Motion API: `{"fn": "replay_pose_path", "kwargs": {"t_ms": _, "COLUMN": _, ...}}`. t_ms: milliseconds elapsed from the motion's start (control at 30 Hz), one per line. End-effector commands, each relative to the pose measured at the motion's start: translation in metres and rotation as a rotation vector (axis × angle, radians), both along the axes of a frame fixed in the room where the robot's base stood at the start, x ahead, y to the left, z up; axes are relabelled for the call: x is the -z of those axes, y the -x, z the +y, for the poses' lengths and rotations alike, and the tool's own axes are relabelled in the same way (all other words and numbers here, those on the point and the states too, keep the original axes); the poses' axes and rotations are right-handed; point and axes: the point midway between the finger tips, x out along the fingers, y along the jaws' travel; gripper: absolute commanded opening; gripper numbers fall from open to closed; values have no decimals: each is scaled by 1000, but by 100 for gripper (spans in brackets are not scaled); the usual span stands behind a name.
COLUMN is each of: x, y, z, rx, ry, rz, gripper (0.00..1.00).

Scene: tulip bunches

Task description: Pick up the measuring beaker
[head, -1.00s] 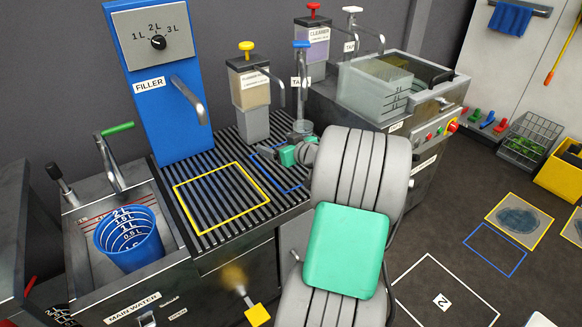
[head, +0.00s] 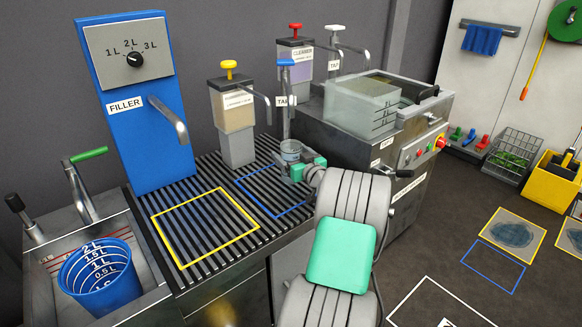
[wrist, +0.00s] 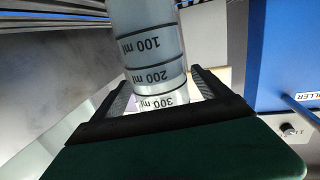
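The measuring beaker (head: 290,151) is a small clear cup standing under the blue-topped tap, at the back of the slatted grate. In the wrist view the beaker (wrist: 155,50) shows black 100, 200 and 300 ml marks, with its lettering upside down. My gripper (head: 291,167), with green parts, is at the beaker in the head view. In the wrist view my gripper (wrist: 160,80) has one dark finger on each side of the beaker near the 300 ml mark. A narrow bright gap shows beside the right finger, so it looks open around the beaker.
A blue filler (head: 140,110) stands at the left, with a blue measuring bucket (head: 101,282) in the sink (head: 40,262). A yellow-topped dispenser (head: 234,130) is left of the beaker. The yellow-outlined grate area (head: 205,225) is clear.

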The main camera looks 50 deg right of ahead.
Motion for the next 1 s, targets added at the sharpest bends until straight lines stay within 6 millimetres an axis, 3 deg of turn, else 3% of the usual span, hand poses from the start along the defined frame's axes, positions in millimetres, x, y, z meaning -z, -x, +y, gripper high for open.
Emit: {"fn": "replay_pose_path", "kwargs": {"t_ms": 1000, "x": 1, "y": 0, "z": 0, "rx": 0, "ry": -1, "rz": 1, "gripper": 4}}
